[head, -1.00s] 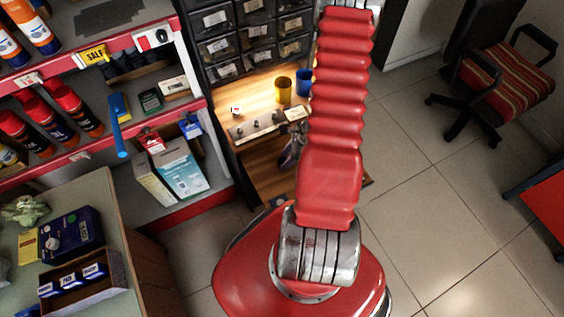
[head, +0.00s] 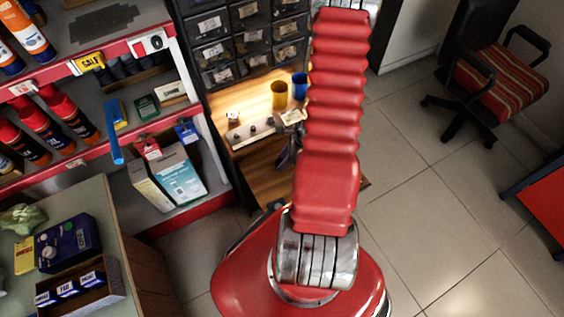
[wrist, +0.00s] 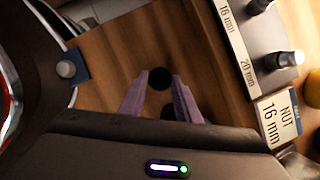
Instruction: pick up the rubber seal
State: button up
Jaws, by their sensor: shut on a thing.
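The rubber seal (wrist: 160,78) is a small black round piece. In the wrist view it sits between the tips of my gripper (wrist: 161,84), whose two purple fingers are shut on it from left and right. The wooden bench top (wrist: 100,55) lies behind it. A second dark round patch shows lower between the fingers; I cannot tell if it is a shadow. In the head view my red arm hides much of the bench, a dark part of my gripper (head: 287,152) shows beside it, and the seal cannot be made out.
A grey rack (wrist: 245,45) marked 16 mm and 20 mm, with metal pegs, stands close on the right. A "NUT 16 mm" card (wrist: 279,118) is beside it. A yellow cup (head: 279,95) and a blue cup (head: 300,86) stand at the bench's back.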

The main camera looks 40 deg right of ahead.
notch_tip(320, 180, up, 8)
jog(key=shift+r, duration=0.15)
dwell(0.4)
jog(key=shift+s, duration=0.1)
dwell(0.5)
